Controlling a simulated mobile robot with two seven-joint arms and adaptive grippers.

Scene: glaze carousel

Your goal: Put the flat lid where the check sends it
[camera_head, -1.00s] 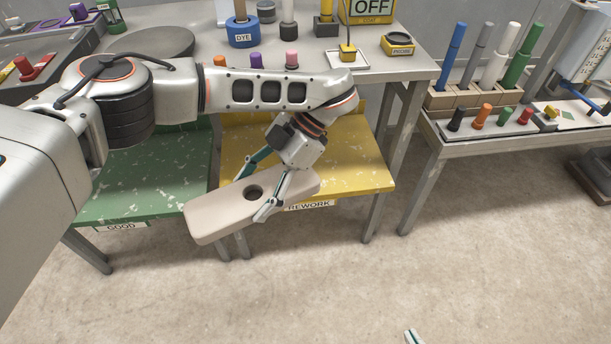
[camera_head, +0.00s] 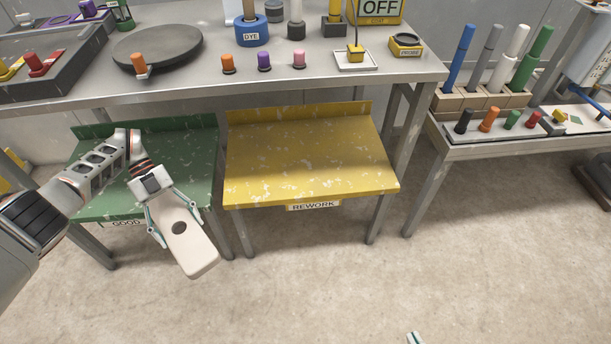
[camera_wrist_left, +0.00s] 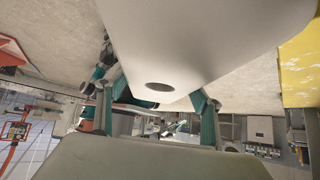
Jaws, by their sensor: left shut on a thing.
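The flat lid (camera_head: 191,254) is a pale beige slab with rounded ends and a round hole. My left gripper (camera_head: 170,218) is shut on the lid and holds it at the front edge of the green GOOD table (camera_head: 185,165). The lid tilts and juts out towards the floor. In the left wrist view the lid (camera_wrist_left: 200,40) fills the top middle, between the fingers (camera_wrist_left: 155,115). The yellow REWORK table (camera_head: 310,160) is bare, to the right of the lid. A fingertip of my right gripper (camera_head: 413,338) shows at the bottom edge.
The grey bench (camera_head: 400,75) behind holds a dark turntable (camera_head: 185,50), several coloured knobs, a DYE pot (camera_head: 252,32), a PROBE dish (camera_head: 406,46) and an OFF sign (camera_head: 379,8). A rack of coloured rods (camera_head: 480,100) stands at right. The floor in front is clear.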

